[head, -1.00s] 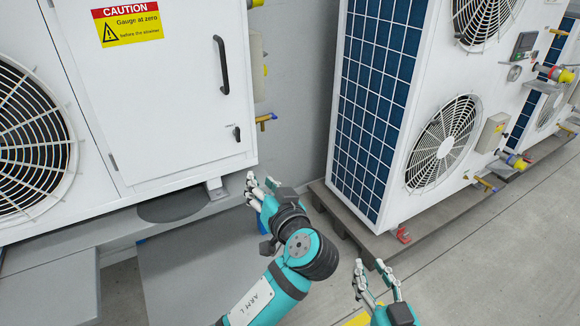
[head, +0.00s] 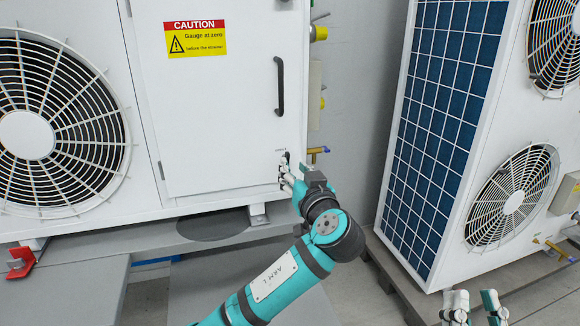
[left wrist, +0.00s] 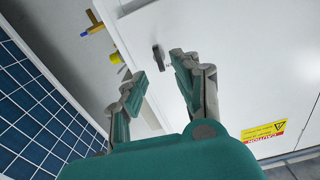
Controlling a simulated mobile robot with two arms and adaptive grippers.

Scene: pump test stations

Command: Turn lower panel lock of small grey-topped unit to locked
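A white unit's panel (head: 215,110) fills the left middle of the head view. Its small black lock (head: 287,156) sits at the panel's lower right and is partly covered by my left fingers, so its setting is hard to read. In the left wrist view the lock (left wrist: 157,57) is a dark knob just beyond the fingertips, roughly between them. My left gripper (head: 286,178) is open and empty, close in front of the lock; its spread fingers show in the left wrist view (left wrist: 157,74). My right gripper (head: 474,300) is open and empty at the bottom right. The unit's top is out of view.
A black door handle (head: 280,86) is above the lock. A brass valve (head: 317,151) sticks out right of the panel edge. A unit with a blue grille (head: 432,130) stands at right across a gap. A grey plinth (head: 150,240) lies below the panel.

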